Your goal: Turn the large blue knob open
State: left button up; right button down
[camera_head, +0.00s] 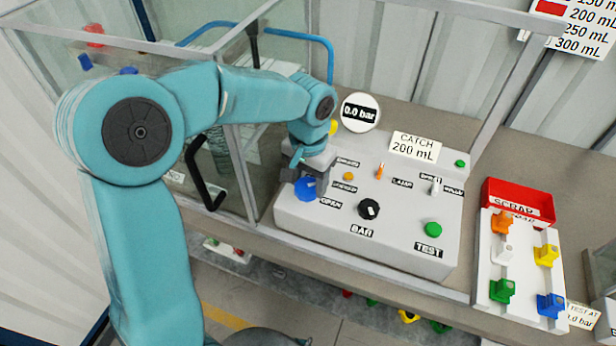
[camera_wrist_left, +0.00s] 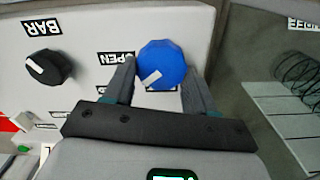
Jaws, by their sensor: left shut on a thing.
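The large blue knob (camera_head: 304,188) sits at the left end of the white control panel (camera_head: 395,240), beside the OPEN label. In the left wrist view the knob (camera_wrist_left: 162,65) is faceted, with a white pointer mark slanting toward the lower left. My left gripper (camera_head: 308,178) comes down on it from above. In the wrist view its two fingers (camera_wrist_left: 158,85) lie on either side of the knob, shut on it. The gripper hides part of the knob in the head view. My right gripper is in neither view.
A black BAR knob (camera_head: 368,209), a green TEST button (camera_head: 433,229) and small switches share the panel. A round gauge (camera_head: 360,112) reads 0.0 bar. A red SCRAP bin (camera_head: 518,203) and a rack of coloured parts stand right. A glass enclosure with a black handle (camera_head: 204,175) stands left.

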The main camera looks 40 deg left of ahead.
aim_at(309, 186)
pick_arm(q)
jog(key=m, duration=0.3)
jog(key=shift+r+m, duration=0.2)
jog(key=shift+m, duration=0.2)
jog(key=shift+d+m+p, duration=0.1)
jog(key=shift+m+p, duration=0.4)
jog(key=shift+m, duration=1.7)
jog(key=o, duration=0.8)
jog(key=shift+o, duration=1.2)
jog(key=shift+s, duration=0.1)
jog(key=shift+r, duration=0.2)
notch_tip(309, 186, up, 16)
jog(key=shift+p, duration=0.4)
